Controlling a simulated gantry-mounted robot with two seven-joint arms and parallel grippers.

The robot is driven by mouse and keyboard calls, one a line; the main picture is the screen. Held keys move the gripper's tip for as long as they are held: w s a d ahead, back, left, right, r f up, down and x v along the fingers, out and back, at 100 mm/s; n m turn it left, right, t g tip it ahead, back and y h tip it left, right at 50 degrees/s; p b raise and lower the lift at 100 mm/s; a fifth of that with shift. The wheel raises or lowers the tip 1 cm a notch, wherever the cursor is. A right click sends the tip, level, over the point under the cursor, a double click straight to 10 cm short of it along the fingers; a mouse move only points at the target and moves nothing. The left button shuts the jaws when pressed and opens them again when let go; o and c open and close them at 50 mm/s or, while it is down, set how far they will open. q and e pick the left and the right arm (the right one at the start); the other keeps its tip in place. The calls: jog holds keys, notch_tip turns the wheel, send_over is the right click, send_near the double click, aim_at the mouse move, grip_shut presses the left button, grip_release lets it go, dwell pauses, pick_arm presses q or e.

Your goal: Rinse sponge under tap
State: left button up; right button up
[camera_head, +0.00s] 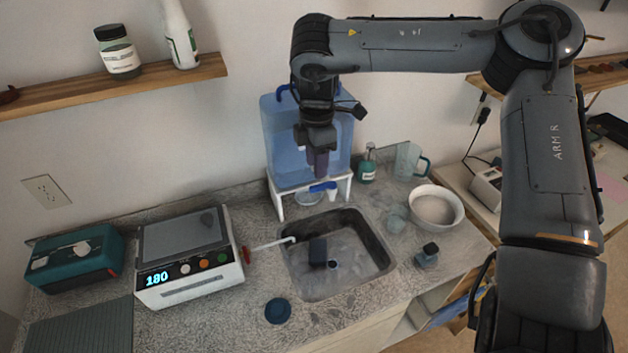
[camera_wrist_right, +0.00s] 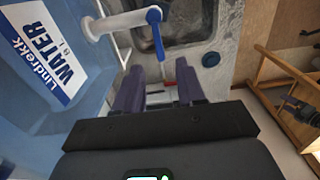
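The blue water tank (camera_head: 285,150) stands on a white stand behind the sink. Its tap, with a white spout and blue lever (camera_head: 323,187), hangs at its front; the lever (camera_wrist_right: 158,35) also shows in the right wrist view. A dark block (camera_head: 317,250), which looks like the sponge, is in the sink (camera_head: 378,255); its details are too small to tell. My right gripper (camera_head: 318,165) points down in front of the tank, just above the tap. Its two purple fingers (camera_wrist_right: 160,92) are apart, with nothing between them. My left gripper is not in view.
A white device (camera_head: 188,262) reading 180 stands left of the sink. A round blue lid (camera_head: 277,311) lies in front. A bowl (camera_head: 435,207), soap bottle (camera_head: 367,165) and clear jug (camera_head: 407,160) stand to the right.

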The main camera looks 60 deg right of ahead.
aim_at(316, 186)
jog(key=shift+f, duration=3.2)
grip_shut()
